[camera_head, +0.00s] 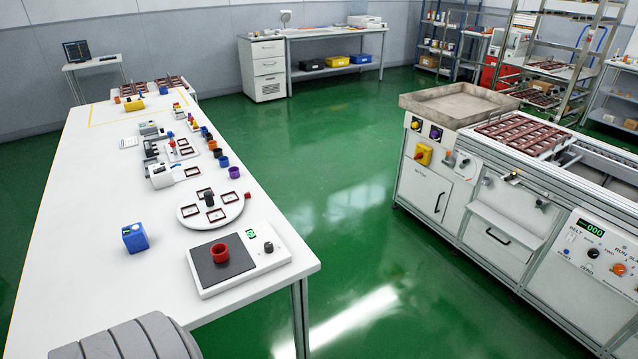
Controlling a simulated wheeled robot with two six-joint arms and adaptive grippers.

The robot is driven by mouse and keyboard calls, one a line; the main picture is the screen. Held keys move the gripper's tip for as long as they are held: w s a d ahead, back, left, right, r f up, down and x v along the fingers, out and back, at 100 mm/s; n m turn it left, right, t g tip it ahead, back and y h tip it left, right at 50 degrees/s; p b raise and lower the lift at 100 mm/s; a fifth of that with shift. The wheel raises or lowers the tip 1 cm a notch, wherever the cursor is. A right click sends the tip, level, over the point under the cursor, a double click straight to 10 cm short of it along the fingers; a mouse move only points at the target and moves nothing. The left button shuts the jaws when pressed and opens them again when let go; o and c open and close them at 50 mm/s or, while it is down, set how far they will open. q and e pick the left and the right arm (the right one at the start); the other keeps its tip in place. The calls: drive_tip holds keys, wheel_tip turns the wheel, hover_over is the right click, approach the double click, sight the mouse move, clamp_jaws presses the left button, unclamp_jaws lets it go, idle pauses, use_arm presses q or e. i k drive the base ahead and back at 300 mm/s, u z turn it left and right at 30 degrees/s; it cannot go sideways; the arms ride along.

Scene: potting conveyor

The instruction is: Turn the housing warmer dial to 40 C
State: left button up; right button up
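No label naming a housing warmer is readable. A white device (284,262) with a dark plate (208,274) stands at the near right end of the long white table. It has a small green display (251,233) and a black knob (268,247); the setting is too small to read. A red cup (220,253) stands on the plate. I cannot tell which is the warmer dial. Neither gripper is in view.
A round white turntable (228,212) with dark frames stands behind the white device. A blue box (135,238) stands to its left. Several colored cups line the table (75,240). The conveyor panel (598,250) has a display and knobs. The green aisle floor (330,220) is clear.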

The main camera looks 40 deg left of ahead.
sight(268, 246)
drive_tip(key=i, duration=1.35)
drive_tip(key=u, duration=1.95)
